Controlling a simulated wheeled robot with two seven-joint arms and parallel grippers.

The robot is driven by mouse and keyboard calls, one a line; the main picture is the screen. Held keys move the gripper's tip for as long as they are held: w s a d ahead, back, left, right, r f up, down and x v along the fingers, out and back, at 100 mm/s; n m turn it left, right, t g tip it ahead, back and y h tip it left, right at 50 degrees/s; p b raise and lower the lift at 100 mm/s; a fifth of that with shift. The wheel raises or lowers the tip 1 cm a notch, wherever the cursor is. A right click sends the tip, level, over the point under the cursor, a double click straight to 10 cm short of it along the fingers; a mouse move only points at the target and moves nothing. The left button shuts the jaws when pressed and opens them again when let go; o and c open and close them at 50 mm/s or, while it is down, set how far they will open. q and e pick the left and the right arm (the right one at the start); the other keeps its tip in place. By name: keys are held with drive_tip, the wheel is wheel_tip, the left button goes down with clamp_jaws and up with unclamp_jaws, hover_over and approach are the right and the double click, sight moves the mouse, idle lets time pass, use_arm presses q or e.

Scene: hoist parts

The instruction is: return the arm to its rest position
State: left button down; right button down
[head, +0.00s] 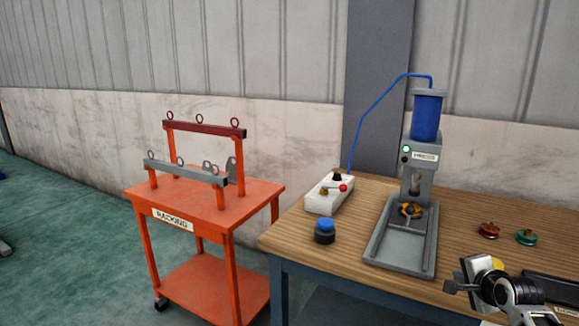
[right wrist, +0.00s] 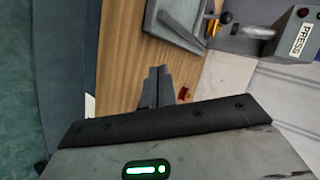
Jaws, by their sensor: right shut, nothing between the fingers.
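My right gripper (head: 456,288) is at the lower right of the head view, over the front right part of the wooden table. In the right wrist view its two fingers (right wrist: 157,88) are together with nothing between them. It is apart from the press (head: 424,150) and the press tray (head: 377,258). My left gripper does not show in either view.
On the table (head: 300,238) are a white control box (head: 322,200), a blue-topped round part (head: 325,231), and red (head: 489,230) and green (head: 527,237) parts. A dark tray (head: 552,287) lies near my right arm.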

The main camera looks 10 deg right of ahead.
drive_tip(key=s+a+f+n+y, duration=0.1)
drive_tip(key=s+a+f+n, duration=0.4)
drive_tip(key=a+f, duration=0.25)
drive_tip(key=s+a+f+n+y, duration=0.1)
drive_tip(key=s+a+f+n, duration=0.4)
drive_tip(key=a, duration=0.4)
drive_tip(key=s+a+f+n+y, duration=0.1)
drive_tip(key=s+a+n+y, duration=0.1)
drive_tip(key=s+a+n, duration=0.3)
drive_tip(key=s+a+f+n+g+y, duration=0.1)
drive_tip(key=s+a+n, duration=0.4)
drive_tip(key=s+a, duration=0.4)
drive_tip(key=a, duration=0.4)
drive_tip(key=shift+s+a+f+n+y, duration=0.15)
drive_tip(key=shift+a+f+n+y, duration=0.1)
drive_tip(key=shift+n+y, duration=0.15)
